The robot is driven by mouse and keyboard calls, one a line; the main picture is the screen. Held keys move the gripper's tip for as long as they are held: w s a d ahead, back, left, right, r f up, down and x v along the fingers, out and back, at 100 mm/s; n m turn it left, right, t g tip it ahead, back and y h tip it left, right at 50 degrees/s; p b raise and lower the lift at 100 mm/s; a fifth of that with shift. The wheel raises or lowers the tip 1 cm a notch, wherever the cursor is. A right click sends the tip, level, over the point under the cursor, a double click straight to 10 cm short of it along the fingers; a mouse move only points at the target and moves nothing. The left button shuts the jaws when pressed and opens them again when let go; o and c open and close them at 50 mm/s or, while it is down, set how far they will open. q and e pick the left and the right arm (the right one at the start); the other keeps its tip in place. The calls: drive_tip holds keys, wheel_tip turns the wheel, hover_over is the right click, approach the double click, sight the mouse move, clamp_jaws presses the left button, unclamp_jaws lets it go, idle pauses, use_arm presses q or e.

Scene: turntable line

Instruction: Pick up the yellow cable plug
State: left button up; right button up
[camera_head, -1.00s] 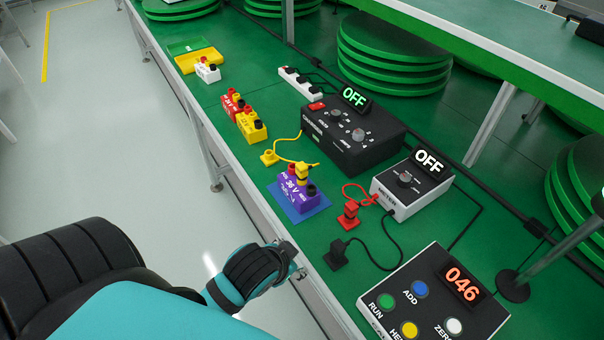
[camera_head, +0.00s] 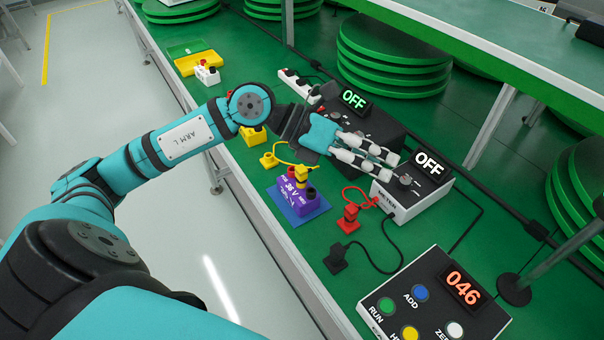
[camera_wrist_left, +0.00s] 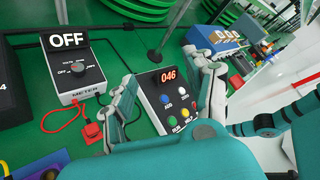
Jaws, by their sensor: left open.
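A yellow plug (camera_head: 302,173) stands upright on the purple 36 V block (camera_head: 297,196), which sits on a blue mat. Another yellow piece (camera_head: 268,160) lies on the green bench behind it, with a yellow cable (camera_head: 283,147) beside it. I cannot tell how the cable joins the two. My left gripper (camera_head: 387,166) is open and empty, above the black supply box, to the right of and beyond both yellow pieces. Its fingers point right, toward the meter. In the left wrist view the open fingers (camera_wrist_left: 160,85) frame the panel. My right gripper is out of view.
The white meter (camera_head: 405,195) reads OFF, with a red plug (camera_head: 349,217) and black plug (camera_head: 336,258) in front. A button panel (camera_head: 440,300) stands front right. A yellow box (camera_head: 197,58) and white block (camera_head: 207,74) sit farther back. My arm partly covers the supply (camera_head: 392,132).

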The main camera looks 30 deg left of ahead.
use_arm(q)
drive_tip(key=w+a+f+y, duration=0.1)
drive_tip(key=a+f+y, duration=0.2)
drive_tip(key=a+y, duration=0.55)
drive_tip(key=y, duration=0.2)
approach(301, 168)
drive_tip(key=shift+g, duration=0.5)
drive_tip(key=w+f, duration=0.1)
drive_tip(key=w+f+p, duration=0.1)
drive_tip(key=f, duration=0.1)
drive_tip(key=w+d+f+p, duration=0.1)
drive_tip(key=shift+d+f, duration=0.1)
drive_tip(key=shift+f, duration=0.05)
drive_tip(key=p+x, duration=0.1)
drive_tip(key=x, duration=0.4)
drive_tip(key=shift+s+f+p, duration=0.15)
drive_tip(key=shift+f+p, duration=0.1)
drive_tip(key=shift+p, duration=0.05)
drive_tip(key=shift+f, duration=0.2)
drive_tip(key=c, duration=1.1)
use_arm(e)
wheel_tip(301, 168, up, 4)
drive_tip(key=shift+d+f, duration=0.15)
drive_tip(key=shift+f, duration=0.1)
